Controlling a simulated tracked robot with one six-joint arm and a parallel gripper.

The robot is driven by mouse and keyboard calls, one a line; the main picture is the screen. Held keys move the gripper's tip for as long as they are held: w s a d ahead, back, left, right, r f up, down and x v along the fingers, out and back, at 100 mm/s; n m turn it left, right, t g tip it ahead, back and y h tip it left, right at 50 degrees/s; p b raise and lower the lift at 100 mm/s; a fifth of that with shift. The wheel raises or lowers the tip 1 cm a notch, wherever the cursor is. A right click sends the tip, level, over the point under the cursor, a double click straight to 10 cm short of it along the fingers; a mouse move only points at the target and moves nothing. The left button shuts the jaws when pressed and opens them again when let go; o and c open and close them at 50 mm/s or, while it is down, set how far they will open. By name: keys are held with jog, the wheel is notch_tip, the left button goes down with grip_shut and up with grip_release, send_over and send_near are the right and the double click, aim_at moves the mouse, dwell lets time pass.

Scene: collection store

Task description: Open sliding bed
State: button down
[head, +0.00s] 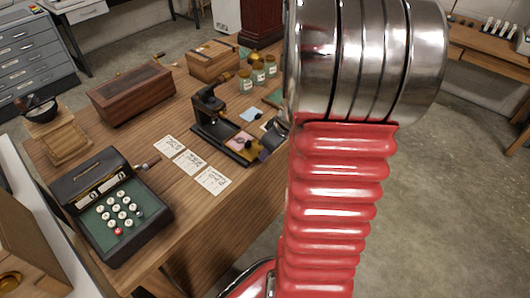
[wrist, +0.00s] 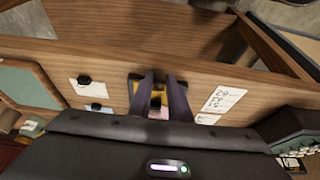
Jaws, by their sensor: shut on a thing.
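A small black press (head: 210,115) stands near the front edge of the wooden desk. Its sliding bed (head: 238,145), yellowish with a pink slip on it, lies low at the press's front side. My gripper (head: 267,146) is at the outer end of the bed, partly hidden behind my arm in the head view. In the wrist view my gripper (wrist: 161,83) has its two dark fingers close together over the bed (wrist: 135,88), shut on its end. The exact grip point is small and dark. How far the bed is out is hard to tell.
White cards (head: 190,162) lie beside the press. A black keyed machine (head: 112,205) stands at the desk's near left. Glass jars (head: 258,75) and wooden boxes (head: 132,92) stand farther back. Open floor (head: 430,200) lies right of the desk.

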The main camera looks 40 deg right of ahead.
jog(key=c, duration=1.7)
grip_release()
jog(key=shift+o, duration=0.2)
jog(key=v, duration=1.3)
jog(key=shift+s+r, duration=0.2)
jog(key=shift+r, duration=0.15)
